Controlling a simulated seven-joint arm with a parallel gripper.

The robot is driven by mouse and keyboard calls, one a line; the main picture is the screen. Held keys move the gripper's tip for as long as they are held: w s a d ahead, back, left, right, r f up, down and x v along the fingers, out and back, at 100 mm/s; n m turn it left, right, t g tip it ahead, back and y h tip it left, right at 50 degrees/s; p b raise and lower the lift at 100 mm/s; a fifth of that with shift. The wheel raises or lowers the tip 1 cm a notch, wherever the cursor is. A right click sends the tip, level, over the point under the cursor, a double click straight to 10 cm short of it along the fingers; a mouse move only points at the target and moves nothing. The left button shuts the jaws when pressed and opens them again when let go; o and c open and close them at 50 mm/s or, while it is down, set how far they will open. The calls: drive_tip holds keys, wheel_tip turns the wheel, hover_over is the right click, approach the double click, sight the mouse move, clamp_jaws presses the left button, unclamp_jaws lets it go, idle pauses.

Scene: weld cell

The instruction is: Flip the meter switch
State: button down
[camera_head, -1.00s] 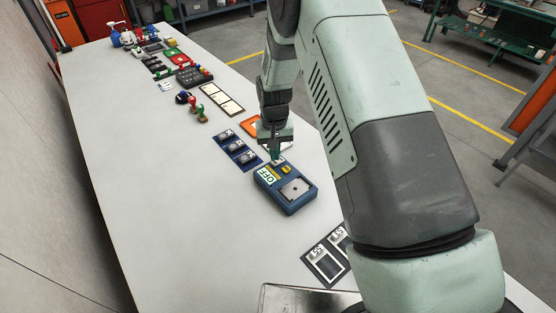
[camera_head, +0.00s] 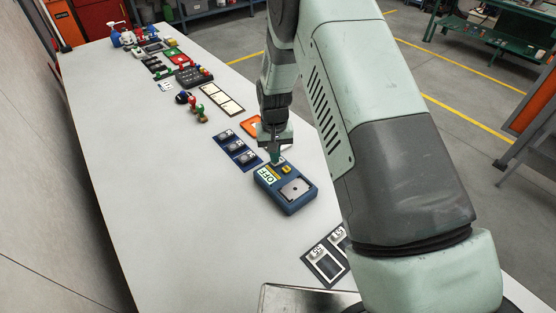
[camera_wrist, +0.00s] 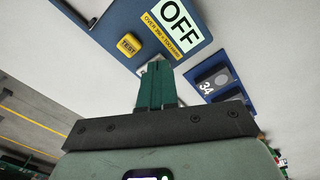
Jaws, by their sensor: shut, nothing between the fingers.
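The meter is a blue box (camera_head: 288,203) on the white table, with a white display reading OFF (camera_head: 266,176). In the wrist view the display (camera_wrist: 180,25) also reads OFF, with a yellow TEST button (camera_wrist: 129,45) beside it. A small pale part (camera_wrist: 149,68) at the meter's edge is mostly hidden behind my fingers, and I cannot tell the switch's position. My gripper (camera_head: 275,160) points down at the meter's far edge. In the wrist view its green fingers (camera_wrist: 155,75) are together and empty, right at that pale part. Whether they touch it is unclear.
A blue tray with grey pieces (camera_head: 237,150) lies just left of the meter. An orange item (camera_head: 251,126) is behind my gripper. A dark plate with tags (camera_head: 327,257) and a metal tray (camera_head: 300,300) are nearer. The table's left side is clear.

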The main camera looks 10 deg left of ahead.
drive_tip(key=shift+f, duration=0.45)
drive_tip(key=shift+r, duration=3.5)
